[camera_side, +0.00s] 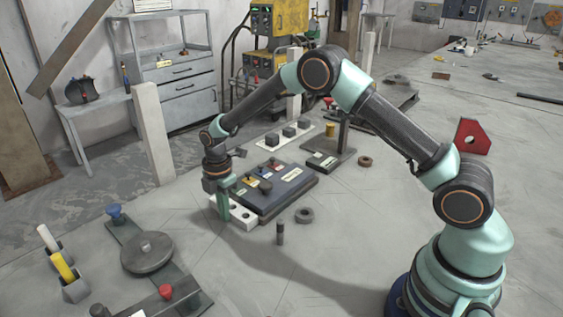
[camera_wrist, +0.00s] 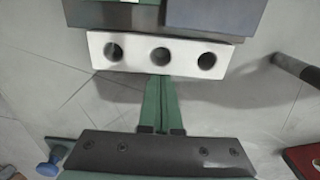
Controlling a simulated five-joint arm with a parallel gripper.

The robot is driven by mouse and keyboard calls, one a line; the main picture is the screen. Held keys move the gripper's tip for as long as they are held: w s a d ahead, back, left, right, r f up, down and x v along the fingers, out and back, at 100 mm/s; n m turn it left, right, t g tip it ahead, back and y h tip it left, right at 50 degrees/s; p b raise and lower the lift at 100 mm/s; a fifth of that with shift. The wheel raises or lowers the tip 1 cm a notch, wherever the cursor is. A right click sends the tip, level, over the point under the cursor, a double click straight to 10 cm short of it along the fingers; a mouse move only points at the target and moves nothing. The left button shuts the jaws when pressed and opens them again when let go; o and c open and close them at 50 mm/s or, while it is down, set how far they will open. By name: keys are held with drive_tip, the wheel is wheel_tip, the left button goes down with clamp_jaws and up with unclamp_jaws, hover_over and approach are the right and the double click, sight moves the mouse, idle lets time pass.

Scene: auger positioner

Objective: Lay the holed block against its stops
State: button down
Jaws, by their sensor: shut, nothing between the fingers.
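The holed block is a white bar with a row of three round holes (camera_wrist: 137,54). In the side view the block (camera_side: 243,219) lies at the near left edge of the dark fixture plate (camera_side: 283,189). In the wrist view it sits slightly tilted in front of the dark fixture edge (camera_wrist: 110,14); I cannot tell whether it touches there. My gripper (camera_wrist: 161,84) is shut and empty, its green fingertips at the middle of the block's near long side. In the side view my gripper (camera_side: 223,207) points down beside the block and hides part of it. I cannot make out the stops clearly.
A dark upright pin (camera_side: 280,233) and a ring (camera_side: 304,215) stand close to the fixture's near side. Floor between is clear.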

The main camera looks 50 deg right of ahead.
sight(215, 228)
drive_tip(key=a, duration=0.3)
drive_tip(key=shift+a, duration=0.3)
drive_tip(key=shift+w+a+r, duration=0.1)
drive_tip(key=shift+a+r, duration=0.15)
drive_tip(key=shift+r, duration=0.45)
drive_tip(key=s+d+r+m+t, duration=0.1)
drive_tip(key=s+d+r+m, duration=0.15)
drive_tip(key=r, duration=0.45)
drive_tip(key=s+d+r+m+t, duration=0.1)
drive_tip(key=s+r+m, duration=0.2)
drive_tip(key=r, duration=0.4)
drive_tip(key=s+d+r+m+t, duration=0.1)
drive_tip(key=s+d+r+m, duration=0.15)
drive_tip(key=r, duration=0.45)
drive_tip(key=s+d+r+m+t, duration=0.1)
drive_tip(key=s+d+m, duration=0.1)
drive_tip(key=s+m, duration=0.3)
drive_tip(key=s+d+r+m+t, duration=0.1)
drive_tip(key=s+d+m, duration=0.1)
drive_tip(key=s+m, duration=0.3)
drive_tip(key=s, duration=0.4)
drive_tip(key=shift+s+d+t, duration=0.25)
drive_tip(key=shift+d+t, duration=0.05)
